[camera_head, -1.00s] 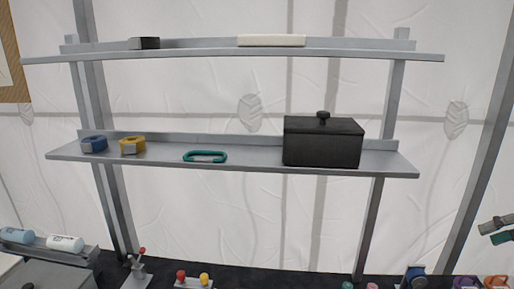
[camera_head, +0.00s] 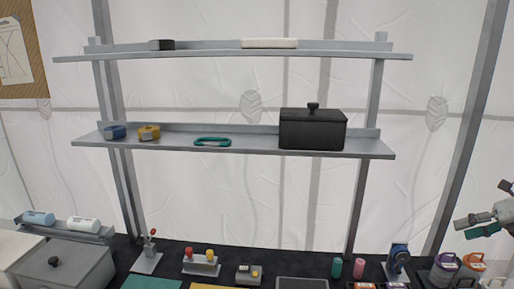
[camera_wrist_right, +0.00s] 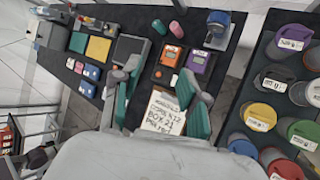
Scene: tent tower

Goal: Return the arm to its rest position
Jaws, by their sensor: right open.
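My right gripper (camera_head: 464,228) shows at the right edge of the head view, in the air above the right part of the dark table. Its grey and teal fingers point left. In the right wrist view its two teal-padded fingers (camera_wrist_right: 160,88) are apart with nothing held between them. A white handwritten card (camera_wrist_right: 164,113) shows beyond and between the fingers. My left gripper is in neither view.
A two-level metal shelf holds a black lidded box (camera_head: 312,130), a green carabiner (camera_head: 212,142) and tape rolls (camera_head: 149,133). Lidded containers (camera_head: 444,268) stand below my right gripper. A grey box (camera_head: 66,264) stands at the left.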

